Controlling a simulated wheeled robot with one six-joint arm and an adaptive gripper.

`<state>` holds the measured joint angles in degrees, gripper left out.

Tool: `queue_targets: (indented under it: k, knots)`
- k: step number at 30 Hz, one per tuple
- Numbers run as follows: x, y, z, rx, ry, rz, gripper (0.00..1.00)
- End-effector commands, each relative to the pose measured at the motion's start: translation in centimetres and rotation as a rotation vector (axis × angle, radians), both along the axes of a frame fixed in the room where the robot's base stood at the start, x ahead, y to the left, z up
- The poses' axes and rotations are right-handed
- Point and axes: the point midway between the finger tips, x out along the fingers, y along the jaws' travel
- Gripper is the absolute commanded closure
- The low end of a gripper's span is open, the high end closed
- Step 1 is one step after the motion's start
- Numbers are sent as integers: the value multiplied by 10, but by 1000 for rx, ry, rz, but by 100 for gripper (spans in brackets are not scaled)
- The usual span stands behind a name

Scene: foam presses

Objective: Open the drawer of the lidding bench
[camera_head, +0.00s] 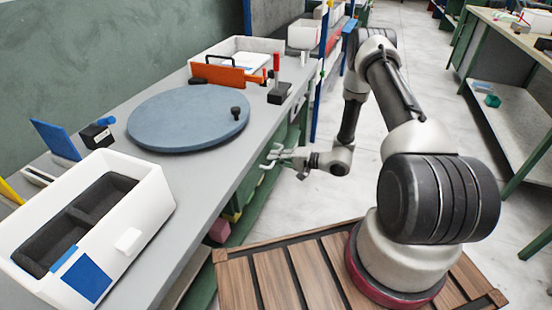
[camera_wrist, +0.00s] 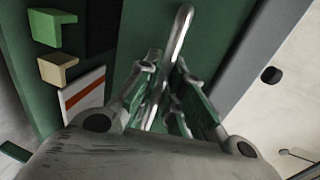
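The lidding bench (camera_head: 212,160) has a long grey top and a green frame, running along the left in the head view. My gripper (camera_head: 270,158) is low at the bench's right side, just under the edge of its top. In the wrist view a metal bar handle (camera_wrist: 178,36) stands out from a dark green front (camera_wrist: 138,32), which looks like the drawer front. My gripper's two fingers (camera_wrist: 166,66) lie on both sides of the bar and appear closed on it. The drawer front is hidden in the head view, and I see no open gap around it.
On the bench are a white box with dark compartments (camera_head: 152,190), a round blue-grey disc (camera_head: 180,122) and an orange plate (camera_head: 225,74). Green (camera_wrist: 50,28) and beige (camera_wrist: 56,70) blocks stick out near the handle. Clear floor (camera_head: 405,70) lies between this bench and another at right.

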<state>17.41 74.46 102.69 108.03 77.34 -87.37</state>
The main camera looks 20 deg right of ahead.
Motion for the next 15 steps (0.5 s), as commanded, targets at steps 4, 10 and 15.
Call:
queue_targets:
  k: [4, 10, 15]
  knots:
    - [0, 0, 0, -1, 1, 0, 100]
    - [-2, -3, -1, -1, 2, -1, 100]
    - [-11, -16, -1, 1, 2, -4, 100]
